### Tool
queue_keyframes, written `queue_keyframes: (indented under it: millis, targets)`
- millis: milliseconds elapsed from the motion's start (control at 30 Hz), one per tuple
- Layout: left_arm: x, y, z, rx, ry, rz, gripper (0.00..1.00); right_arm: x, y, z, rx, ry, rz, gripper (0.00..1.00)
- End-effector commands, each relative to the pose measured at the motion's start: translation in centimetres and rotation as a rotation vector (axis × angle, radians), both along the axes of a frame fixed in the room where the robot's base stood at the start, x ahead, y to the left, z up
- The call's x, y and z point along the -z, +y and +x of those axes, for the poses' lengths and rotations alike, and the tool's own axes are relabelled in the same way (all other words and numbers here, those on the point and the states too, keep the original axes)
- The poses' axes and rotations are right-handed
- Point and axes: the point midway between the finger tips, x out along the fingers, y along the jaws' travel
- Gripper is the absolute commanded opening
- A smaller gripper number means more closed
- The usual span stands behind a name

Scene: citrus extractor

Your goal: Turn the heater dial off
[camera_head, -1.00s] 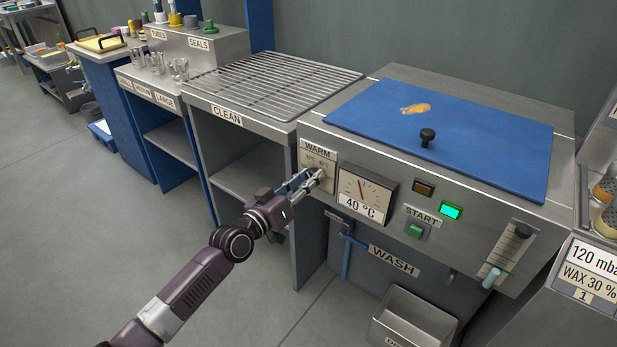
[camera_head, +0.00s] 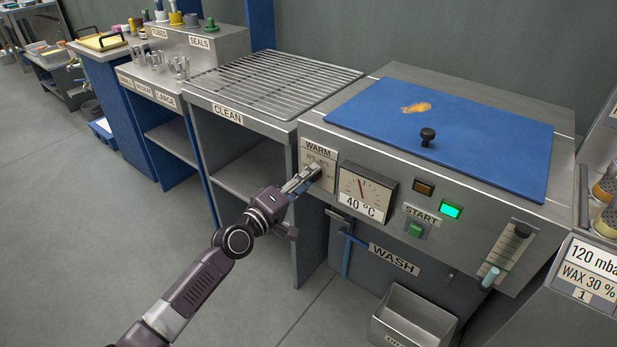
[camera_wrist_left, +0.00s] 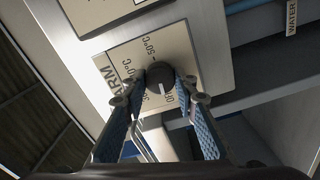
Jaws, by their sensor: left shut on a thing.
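The heater dial is a dark round knob (camera_wrist_left: 160,76) on the cream WARM panel (camera_head: 318,156) at the front left of the wash machine. My left gripper (camera_head: 314,172) is at this panel in the head view. In the left wrist view its blue-padded fingers (camera_wrist_left: 159,90) are closed on opposite sides of the knob. Temperature marks are printed around the knob, with 50°C legible beside it. The knob's pointer setting is hard to make out. In the head view the gripper hides most of the knob. My right gripper is not in view.
Right of the panel are a gauge (camera_head: 366,193) reading 40 °C, a lit green lamp (camera_head: 451,210) and a green START button (camera_head: 415,230). A blue lid (camera_head: 470,135) covers the machine top. A wire rack (camera_head: 270,85) stands left. The floor in front is open.

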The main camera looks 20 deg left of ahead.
Motion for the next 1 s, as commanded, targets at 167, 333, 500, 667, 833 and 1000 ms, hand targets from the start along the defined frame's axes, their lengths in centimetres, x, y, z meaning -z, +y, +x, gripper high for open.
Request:
queue_keyframes:
  millis: [167, 333, 500, 667, 833, 1000]
  targets:
    - [0.14, 0.0, -0.02, 0.0, 0.028, -0.07, 0.03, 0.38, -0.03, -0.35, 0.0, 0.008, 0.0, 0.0]
    - [0.15, 0.0, -0.02, -0.001, 0.04, -0.106, 0.03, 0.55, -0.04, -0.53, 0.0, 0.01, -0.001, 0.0]
    - [0.16, 0.0, -0.02, -0.001, 0.045, -0.119, 0.03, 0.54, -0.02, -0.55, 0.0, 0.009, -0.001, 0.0]
    - [0.16, 0.01, -0.03, -0.001, 0.046, -0.12, 0.03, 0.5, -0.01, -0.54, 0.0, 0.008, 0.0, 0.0]
    - [0.16, 0.01, -0.03, -0.001, 0.045, -0.119, 0.28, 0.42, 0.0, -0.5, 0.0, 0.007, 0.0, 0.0]
    - [0.13, 0.0, -0.02, 0.0, 0.044, -0.118, 0.44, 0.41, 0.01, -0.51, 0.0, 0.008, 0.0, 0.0]
